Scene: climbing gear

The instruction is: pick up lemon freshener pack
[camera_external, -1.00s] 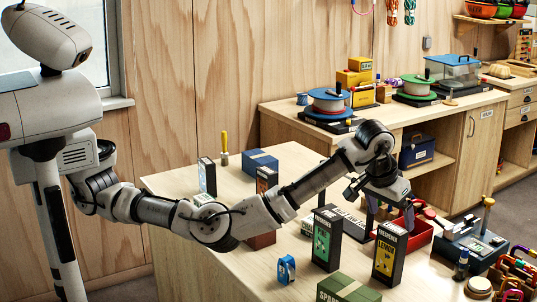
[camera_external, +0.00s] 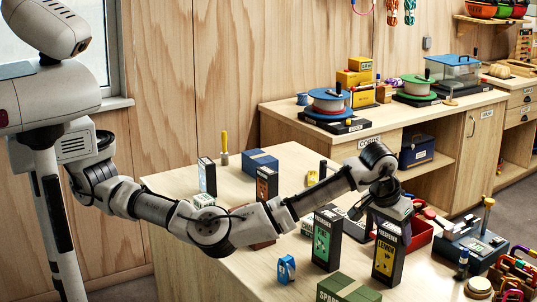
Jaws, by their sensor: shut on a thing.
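The lemon freshener pack (camera_external: 386,262) is a tall black box with a yellow front panel marked "LEMON". It stands upright at the front right of the wooden table. My gripper (camera_external: 391,216) has come down over its top from above and behind, and is shut on the pack's upper end. The fingertips are small and partly hidden. The pack's base still appears to rest on the table. A similar freshener box with a green panel (camera_external: 326,240) stands just to its left.
A green box (camera_external: 348,290) lies at the front edge, with a blue item (camera_external: 286,269) to its left. A red tray (camera_external: 419,240) and a dark case (camera_external: 468,246) are behind and right. More boxes stand at the back left.

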